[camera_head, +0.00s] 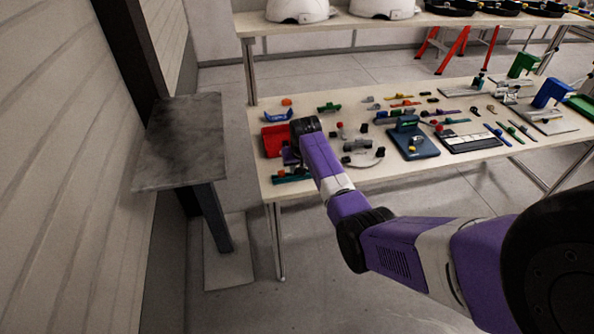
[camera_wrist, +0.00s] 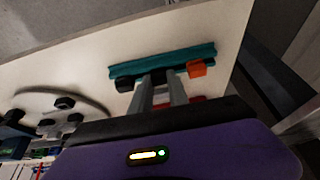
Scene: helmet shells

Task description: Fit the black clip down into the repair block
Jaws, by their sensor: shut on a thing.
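My gripper (camera_wrist: 160,88) points down at the near left end of the work table, its two grey fingers close together. A small black piece, which looks like the black clip (camera_wrist: 161,76), shows between the fingertips. A long teal block (camera_wrist: 205,53) lies just beyond the fingertips in the wrist view; it also shows in the head view (camera_head: 290,177). It may be the repair block, but I cannot tell for sure. I cannot tell whether the clip touches it. A black piece (camera_wrist: 124,85) and an orange piece (camera_wrist: 196,69) sit along the block's near side, either side of the fingers.
A red block (camera_head: 275,141) stands close behind my gripper. Several small parts and a dark blue stand (camera_head: 413,150) lie to the right on the work table (camera_head: 267,188). A grey slab (camera_head: 180,140) stands left of the table. White helmet shells (camera_head: 297,10) sit on a rear table.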

